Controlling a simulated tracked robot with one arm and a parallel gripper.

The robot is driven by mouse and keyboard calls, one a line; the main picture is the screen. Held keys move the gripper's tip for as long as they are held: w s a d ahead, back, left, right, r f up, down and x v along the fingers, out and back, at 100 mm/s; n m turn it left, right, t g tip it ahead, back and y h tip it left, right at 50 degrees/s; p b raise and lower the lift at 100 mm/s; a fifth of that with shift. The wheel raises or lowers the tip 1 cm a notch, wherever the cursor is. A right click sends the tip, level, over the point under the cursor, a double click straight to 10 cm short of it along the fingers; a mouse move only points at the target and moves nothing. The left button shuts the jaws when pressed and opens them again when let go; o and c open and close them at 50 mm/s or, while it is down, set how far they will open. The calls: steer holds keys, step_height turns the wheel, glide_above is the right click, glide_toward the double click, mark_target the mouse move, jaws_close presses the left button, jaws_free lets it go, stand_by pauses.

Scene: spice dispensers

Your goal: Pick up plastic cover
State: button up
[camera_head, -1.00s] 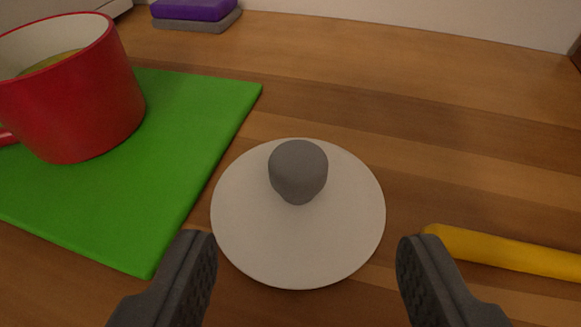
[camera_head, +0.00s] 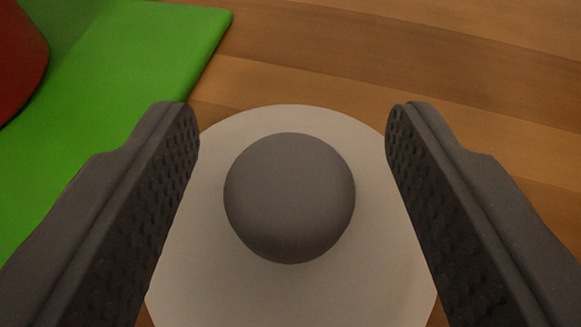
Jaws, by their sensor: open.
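The plastic cover (camera_head: 290,290) is a round, pale grey-white disc with a dark grey round knob (camera_head: 289,198) in its middle. It lies on the wooden table. My gripper (camera_head: 291,125) is open, with one finger on each side of the knob. There is a clear gap between each finger and the knob. The fingers overlap the left and right edges of the disc in the picture; I cannot tell whether they touch it. The near edge of the disc is cut off by the frame.
A green mat (camera_head: 130,70) lies to the left of the cover. A red pot (camera_head: 15,60) stands on it, mostly cut off at the left edge. The wooden table (camera_head: 400,60) behind and to the right of the cover is clear in this view.

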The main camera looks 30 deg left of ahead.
steer(key=shift+c, duration=0.3)
steer(key=c, duration=1)
